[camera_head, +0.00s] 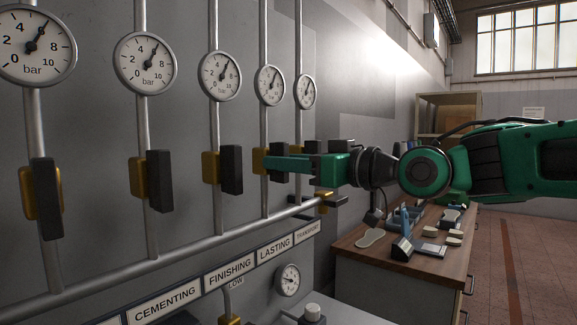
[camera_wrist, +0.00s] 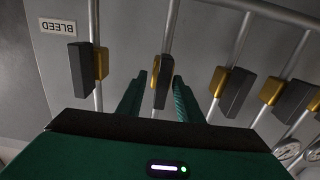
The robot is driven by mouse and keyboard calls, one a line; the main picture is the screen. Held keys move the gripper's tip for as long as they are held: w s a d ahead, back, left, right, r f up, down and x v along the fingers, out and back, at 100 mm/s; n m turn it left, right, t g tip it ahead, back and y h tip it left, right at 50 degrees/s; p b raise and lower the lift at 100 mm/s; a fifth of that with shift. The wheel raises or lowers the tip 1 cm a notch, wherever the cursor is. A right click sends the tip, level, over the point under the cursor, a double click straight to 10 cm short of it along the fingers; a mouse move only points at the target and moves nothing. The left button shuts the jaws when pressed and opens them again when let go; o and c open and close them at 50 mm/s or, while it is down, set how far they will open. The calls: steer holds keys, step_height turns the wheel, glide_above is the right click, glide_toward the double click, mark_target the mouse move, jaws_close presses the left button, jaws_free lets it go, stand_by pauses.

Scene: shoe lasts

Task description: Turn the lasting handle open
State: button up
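The lasting handle (camera_head: 277,149) is a dark block on a yellow valve body, on the fourth pipe from the left, in line with the LASTING label (camera_head: 273,250). It hangs along its pipe. In the wrist view, which is upside down, the lasting handle (camera_wrist: 161,94) stands between the two green fingers. My gripper (camera_head: 268,163) reaches in from the right and covers part of the handle in the head view. My gripper (camera_wrist: 160,92) is open, with gaps visible on both sides of the handle. Contact cannot be seen.
The finishing handle (camera_wrist: 236,92) and transport handle (camera_wrist: 82,70) flank my fingers closely. A lower valve (camera_head: 325,201) sits below my gripper. Pressure gauges (camera_head: 270,85) line the pipes above. A wooden workbench (camera_head: 350,255) with tools stands to the right.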

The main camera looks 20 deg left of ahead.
steer(key=shift+d, duration=0.1)
steer(key=v, duration=1)
steer(key=shift+d, duration=0.35)
steer(key=w+d+f+m+t+h, duration=0.1)
steer(key=w+d+f+m+h, duration=0.25)
steer(key=d+f, duration=0.4)
steer(key=w+d+f+m+t+h, duration=0.1)
steer(key=w+d+f+m+h, duration=0.1)
steer(key=d+f+h, duration=0.35)
steer(key=s+d+f+m+g+h, duration=0.1)
steer(key=d+f+m+h, duration=0.1)
steer(key=d+f, duration=0.45)
steer(key=s+d+f+m+h, duration=0.15)
steer(key=d+f, duration=0.25)
steer(key=d, duration=0.5)
steer(key=s+d+f+m+g+h, duration=0.4)
steer(key=s+d+f+m, duration=0.2)
steer(key=s+d+f, duration=0.55)
steer(key=s+d+f+m+g, duration=0.1)
steer(key=s+d+m+g, duration=0.1)
steer(key=s, duration=0.5)
steer(key=s+d+f+m+g, duration=0.1)
steer(key=s+d+m+g, duration=0.1)
steer(key=s+d, duration=0.3)
steer(key=s+m, duration=0.1)
steer(key=s, duration=0.1)
steer(key=shift+s+d+f, duration=0.25)
steer(key=shift+d+f, duration=0.05)
steer(key=shift+f, duration=0.1)
